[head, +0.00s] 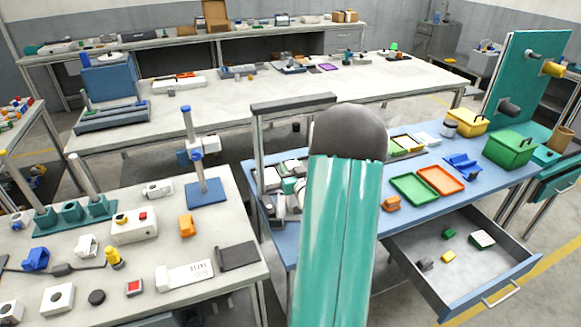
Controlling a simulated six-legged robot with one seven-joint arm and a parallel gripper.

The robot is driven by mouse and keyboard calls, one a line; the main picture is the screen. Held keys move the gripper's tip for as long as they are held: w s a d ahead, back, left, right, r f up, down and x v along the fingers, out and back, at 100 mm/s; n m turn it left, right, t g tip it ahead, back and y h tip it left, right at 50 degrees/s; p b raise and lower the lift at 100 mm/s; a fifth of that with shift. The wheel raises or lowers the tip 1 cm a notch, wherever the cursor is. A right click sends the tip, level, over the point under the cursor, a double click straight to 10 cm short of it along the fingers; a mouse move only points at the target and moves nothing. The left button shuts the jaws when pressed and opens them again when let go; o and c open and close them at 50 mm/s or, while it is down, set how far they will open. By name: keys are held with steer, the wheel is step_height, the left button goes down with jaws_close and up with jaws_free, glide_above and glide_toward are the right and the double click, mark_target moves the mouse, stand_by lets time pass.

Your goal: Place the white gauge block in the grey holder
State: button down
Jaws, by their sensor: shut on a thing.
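I cannot make out my gripper; my teal arm and its dark rounded joint fill the middle of the head view, and whatever lies behind them is hidden. Small white and grey pieces (290,168) show close to the left of my arm on the blue table (520,172), but I cannot tell whether the white gauge block is among them. I cannot pick out the grey holder with certainty.
An open grey drawer (455,273) holding several small pieces juts out at right. Green (414,188) and orange (440,180) trays lie on the blue table. A cluttered pale bench (222,212) stands at left. A grey post with a crossbar (258,150) rises beside my arm.

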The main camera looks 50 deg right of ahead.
steer(key=shift+f, duration=0.15)
steer(key=c, duration=0.9)
jaws_free()
